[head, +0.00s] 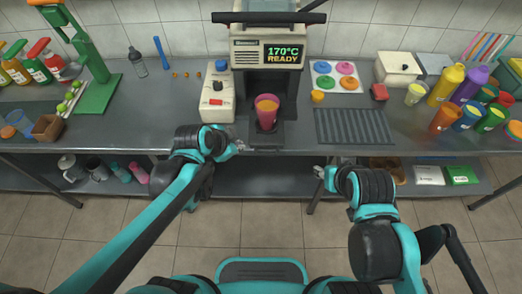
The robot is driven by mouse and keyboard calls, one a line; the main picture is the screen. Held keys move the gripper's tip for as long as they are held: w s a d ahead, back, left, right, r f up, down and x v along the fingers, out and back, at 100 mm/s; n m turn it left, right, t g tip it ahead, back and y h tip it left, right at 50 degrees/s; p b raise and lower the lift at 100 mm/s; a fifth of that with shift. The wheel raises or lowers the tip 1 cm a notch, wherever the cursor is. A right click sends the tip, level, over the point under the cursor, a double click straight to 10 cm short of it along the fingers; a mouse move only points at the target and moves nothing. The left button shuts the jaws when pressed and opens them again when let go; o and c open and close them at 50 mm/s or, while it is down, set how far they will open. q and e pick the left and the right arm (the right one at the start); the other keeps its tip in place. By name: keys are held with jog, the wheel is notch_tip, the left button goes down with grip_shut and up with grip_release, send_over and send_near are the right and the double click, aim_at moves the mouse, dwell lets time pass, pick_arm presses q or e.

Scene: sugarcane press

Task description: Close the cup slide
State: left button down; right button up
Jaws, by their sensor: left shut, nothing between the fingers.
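The press machine (250,48), with a display reading "170°C READY", stands at the back middle of the counter. A pink cup (266,108) stands upright under it on the dark cup slide (267,134), which reaches toward the counter's front edge. My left gripper (236,149) is shut and empty at the front edge, just left of the slide's front end; I cannot tell whether it touches it. My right gripper (320,174) is lower, in front of the counter and right of the slide; its fingers are too small to read.
A white box with a red switch (216,98) stands left of the slide. A ridged dark mat (352,126) lies to the right. Colourful bottles and cups (445,85) crowd the far right. A green hand press (95,90) stands at the left. The shelf below holds several items.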

pick_arm(q)
jog(key=w+d+f+m+b, duration=0.2)
jog(key=w+d+f, duration=0.1)
jog(key=d+f, duration=0.1)
jog(key=w+d+f+m+h+b, duration=0.1)
jog(key=w+d+f+m+b, duration=0.1)
jog(key=f, duration=0.5)
jog(key=shift+w+d+f+m+g, duration=0.15)
jog(key=shift+w+d+m+g, duration=0.2)
jog(key=shift+w+d, duration=0.55)
pick_arm(e)
jog(key=f, duration=0.4)
jog(key=shift+s+a+f, duration=0.1)
jog(key=shift+s+a, duration=0.15)
jog(key=shift+s, duration=0.15)
pick_arm(q)
jog(key=w, duration=1.8)
jog(key=shift+w, duration=1.05)
pick_arm(e)
jog(key=shift+r, duration=0.2)
